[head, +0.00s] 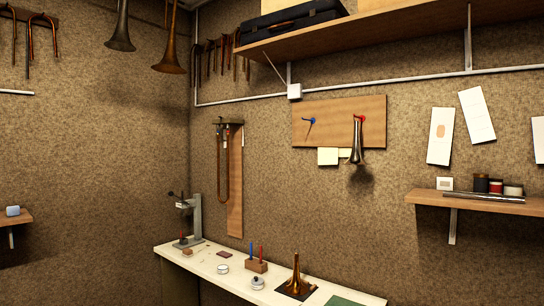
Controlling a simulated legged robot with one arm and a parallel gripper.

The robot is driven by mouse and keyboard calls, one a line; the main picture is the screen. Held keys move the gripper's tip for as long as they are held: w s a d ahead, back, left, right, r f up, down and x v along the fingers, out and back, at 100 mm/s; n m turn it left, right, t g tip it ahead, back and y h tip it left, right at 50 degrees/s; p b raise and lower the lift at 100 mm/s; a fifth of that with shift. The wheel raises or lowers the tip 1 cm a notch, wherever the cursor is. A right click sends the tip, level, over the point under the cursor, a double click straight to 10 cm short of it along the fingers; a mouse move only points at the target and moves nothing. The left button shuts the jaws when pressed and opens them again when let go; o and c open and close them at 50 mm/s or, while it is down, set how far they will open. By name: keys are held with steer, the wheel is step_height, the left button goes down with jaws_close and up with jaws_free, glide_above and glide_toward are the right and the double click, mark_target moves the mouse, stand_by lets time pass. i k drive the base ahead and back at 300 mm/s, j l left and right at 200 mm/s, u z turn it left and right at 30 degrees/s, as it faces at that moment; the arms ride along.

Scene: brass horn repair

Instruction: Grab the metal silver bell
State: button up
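A silver metal bell (357,143) hangs on the wall, flared end down, from a red peg on a wooden board (335,108). Its narrow top is at the peg and its shadow falls on the wall below and to the right. A blue peg (309,121) on the left of the board carries no bell. My gripper is not in view.
Below is a white workbench (215,276) with a brass bell (296,276) standing on a dark mat, small tins and a stand (190,220). A high shelf (370,38) is above; a lower shelf (475,202) juts out at right.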

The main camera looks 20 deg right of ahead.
mark_target(356, 158)
steer(key=i+j+u, duration=0.2)
steer(key=u, duration=0.15)
steer(key=i+u, duration=0.3)
steer(key=i+z, duration=0.45)
steer(key=i+j+z, duration=0.2)
steer(key=i+z, duration=0.25)
